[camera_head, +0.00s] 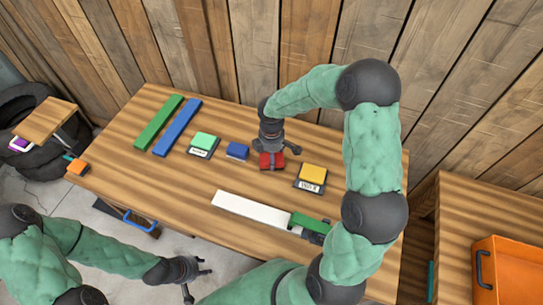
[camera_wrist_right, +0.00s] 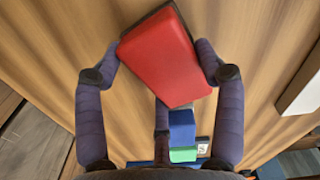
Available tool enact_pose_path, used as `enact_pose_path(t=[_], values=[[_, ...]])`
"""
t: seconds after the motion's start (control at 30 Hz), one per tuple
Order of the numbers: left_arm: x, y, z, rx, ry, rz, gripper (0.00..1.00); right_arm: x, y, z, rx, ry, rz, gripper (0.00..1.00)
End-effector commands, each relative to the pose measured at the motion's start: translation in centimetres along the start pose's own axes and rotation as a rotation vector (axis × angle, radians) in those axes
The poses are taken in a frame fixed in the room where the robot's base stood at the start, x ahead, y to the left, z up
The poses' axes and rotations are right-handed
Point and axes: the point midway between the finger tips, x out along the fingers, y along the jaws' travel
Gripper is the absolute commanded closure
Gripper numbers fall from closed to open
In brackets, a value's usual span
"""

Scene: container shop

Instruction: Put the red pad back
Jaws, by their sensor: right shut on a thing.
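The red pad (camera_head: 268,163) is at the back middle of the wooden table, between a blue pad (camera_head: 237,151) and a yellow pad (camera_head: 313,174). My right gripper (camera_head: 278,149) is over it from above. In the right wrist view the red pad (camera_wrist_right: 160,58) has a dark underside and sits slightly turned between the fingers of the right gripper (camera_wrist_right: 160,62), which is shut on it. I cannot tell whether it touches the table. My left gripper (camera_head: 197,282) is empty and open, with fingers spread, in front of the table's near edge.
A green pad (camera_head: 204,141) on a dark labelled base and long green (camera_head: 158,122) and blue (camera_head: 177,127) bars lie to the left. A white bar (camera_head: 250,206) and a green-topped piece (camera_head: 308,222) lie near the front. An orange crate (camera_head: 510,258) stands at right.

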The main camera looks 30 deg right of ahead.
Motion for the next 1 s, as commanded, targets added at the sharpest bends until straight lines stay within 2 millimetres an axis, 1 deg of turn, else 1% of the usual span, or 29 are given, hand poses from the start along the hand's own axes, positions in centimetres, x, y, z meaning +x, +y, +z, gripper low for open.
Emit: enact_pose_path(t=[0.17, 0.2, 0.27, 0.67, 0.77, 0.83, 1.0], values=[[0.2, -0.1, 0.0, 0.0, 0.0, 0.0, 0.6, 0.4, 0.0, 0.0, 0.0, 0.0, 0.0, 0.61], [0.1, -0.1, 0.0, 0.0, 0.0, 0.0, 0.6, 0.3, 0.0, 0.0, 0.0, 0.0, 0.0, 0.22], [0.1, -0.1, 0.0, 0.0, 0.0, 0.0, 0.6, 0.3, 0.0, 0.0, 0.0, 0.0, 0.0, 0.07], [0.0, 0.0, 0.0, 0.0, 0.0, 0.0, 0.6, 0.1, 0.0, 0.0, 0.0, 0.0, 0.0, 0.07], [-0.3, 0.1, 0.0, 0.0, 0.0, 0.0, 0.6, -0.8, 0.0, 0.0, 0.001, 0.0, 0.001, 0.07], [-0.7, 0.3, 0.0, 0.0, 0.0, 0.0, 0.6, -1.9, 0.1, 0.0, 0.001, 0.0, 0.003, 0.07], [-1.9, 0.7, 0.1, 0.0, 0.0, 0.0, 0.6, -5.3, 0.1, -0.1, 0.0, 0.001, 0.004, 0.07]])
